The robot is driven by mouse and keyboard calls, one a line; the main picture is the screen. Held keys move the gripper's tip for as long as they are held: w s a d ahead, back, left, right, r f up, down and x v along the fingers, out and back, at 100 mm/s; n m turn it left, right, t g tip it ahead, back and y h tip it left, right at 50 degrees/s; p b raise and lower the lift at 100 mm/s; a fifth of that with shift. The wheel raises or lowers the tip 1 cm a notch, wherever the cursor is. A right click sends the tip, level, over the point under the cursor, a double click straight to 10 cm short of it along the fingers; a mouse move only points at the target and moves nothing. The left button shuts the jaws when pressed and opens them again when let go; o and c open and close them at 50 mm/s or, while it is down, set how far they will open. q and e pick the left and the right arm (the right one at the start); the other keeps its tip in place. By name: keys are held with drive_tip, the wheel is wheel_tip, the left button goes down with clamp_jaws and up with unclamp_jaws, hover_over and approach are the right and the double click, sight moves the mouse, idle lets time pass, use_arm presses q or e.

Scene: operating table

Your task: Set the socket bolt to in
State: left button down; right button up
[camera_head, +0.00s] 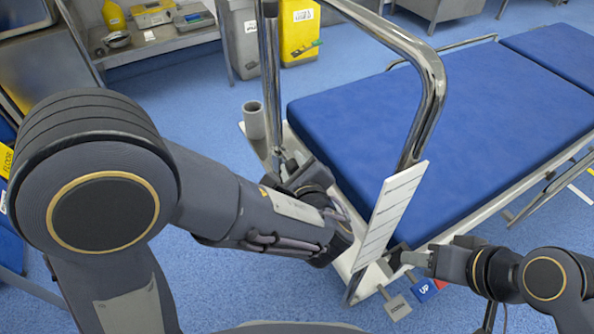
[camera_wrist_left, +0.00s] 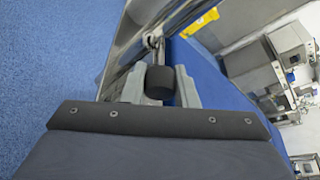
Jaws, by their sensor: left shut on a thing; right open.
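The socket bolt shows in the left wrist view as a black round knob (camera_wrist_left: 160,82) with a thin metal pin behind it, beside a shiny metal post (camera_wrist_left: 140,45). My left gripper (camera_wrist_left: 160,88) is shut on the knob, one grey finger on each side. In the head view, my left gripper (camera_head: 283,160) is at the foot of the left upright of the bent metal rail (camera_head: 430,80); my wrist mostly hides the bolt there. How far the pin sits in cannot be told. My right gripper (camera_head: 402,258) is open near the table's front corner.
The blue-padded operating table (camera_head: 450,120) extends right. A white labelled panel (camera_head: 390,215) stands by the rail. Grey (camera_head: 396,306) and blue UP (camera_head: 423,289) pedals lie below my right gripper. A grey cup-like holder (camera_head: 254,120) is beside the left upright.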

sight(295, 169)
use_arm(q)
drive_tip(key=shift+a+r, duration=0.1)
drive_tip(key=c, duration=1.1)
unclamp_jaws()
drive_tip(key=shift+w, duration=0.1)
drive_tip(key=shift+c, duration=0.2)
drive_tip(key=p+v, duration=0.1)
drive_tip(key=v, duration=0.5)
drive_tip(key=shift+s+r+p, duration=0.15)
drive_tip(key=shift+s+p, duration=0.1)
drive_tip(key=shift+p, duration=0.1)
drive_tip(key=shift+s+d+r, duration=0.1)
drive_tip(key=shift+s+d, duration=0.2)
drive_tip(key=shift+s, duration=0.25)
